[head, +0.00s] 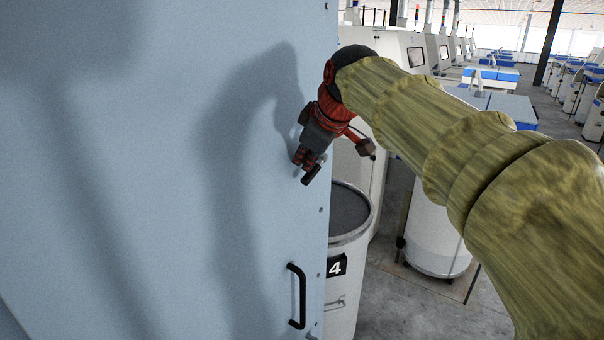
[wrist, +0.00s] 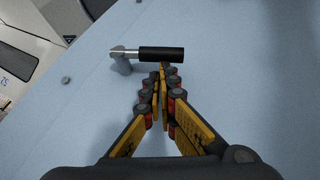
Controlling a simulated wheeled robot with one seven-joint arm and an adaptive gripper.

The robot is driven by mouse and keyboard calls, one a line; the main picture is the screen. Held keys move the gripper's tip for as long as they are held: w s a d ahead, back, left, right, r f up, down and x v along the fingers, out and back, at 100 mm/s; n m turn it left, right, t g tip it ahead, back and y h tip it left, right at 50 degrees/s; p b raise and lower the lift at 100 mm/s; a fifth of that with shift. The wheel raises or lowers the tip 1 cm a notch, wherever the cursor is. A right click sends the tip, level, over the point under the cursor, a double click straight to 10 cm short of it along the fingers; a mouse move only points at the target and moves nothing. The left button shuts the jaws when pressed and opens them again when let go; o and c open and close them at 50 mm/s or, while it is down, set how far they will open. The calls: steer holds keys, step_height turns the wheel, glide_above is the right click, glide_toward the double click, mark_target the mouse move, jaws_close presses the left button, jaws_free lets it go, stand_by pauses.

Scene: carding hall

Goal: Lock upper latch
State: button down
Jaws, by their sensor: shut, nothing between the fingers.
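The upper latch (wrist: 160,54) is a metal lever with a black grip, mounted on a grey post on the pale blue door (wrist: 240,90). In the wrist view the lever lies nearly level, with the grip pointing right from the post. My gripper (wrist: 168,72) is shut and empty, its fingertips just below the black grip. I cannot tell whether they touch it. In the head view my gripper (head: 301,160) is close to the door (head: 130,180) near its right edge. The latch's black grip (head: 312,175) shows just below the fingertips; the rest of the latch is hidden there.
A black pull handle (head: 297,296) is lower on the door. A white drum marked 4 (head: 341,262) stands just beyond the door edge, with another white drum (head: 437,238) further right. Machines (head: 410,55) line the hall behind. Grey floor shows at right.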

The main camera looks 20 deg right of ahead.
mark_target(306, 184)
steer(key=f+t+h+b, duration=0.1)
steer(key=b, duration=0.2)
steer(key=f+n+t+h+b, duration=0.1)
steer(key=f+b, duration=0.1)
steer(key=b, duration=0.2)
steer(key=shift+s+a+b, duration=0.15)
steer(key=shift+a+b, duration=0.05)
steer(key=shift+b, duration=0.1)
steer(key=f+t+h+b, duration=0.1)
steer(key=b, duration=0.2)
steer(key=f+n+t+b, duration=0.1)
steer(key=b, duration=0.3)
steer(key=f+n+t+h+b, duration=0.1)
steer(key=b, duration=0.3)
steer(key=shift+d+h, duration=0.25)
steer(key=shift+h, duration=0.05)
steer(key=shift+w+d+f+n+t+h+b, duration=0.45)
steer(key=shift+w+d+f+t+b, duration=0.3)
steer(key=shift+b, duration=2.45)
steer(key=shift+d+f, duration=0.1)
steer(key=shift+d, duration=0.05)
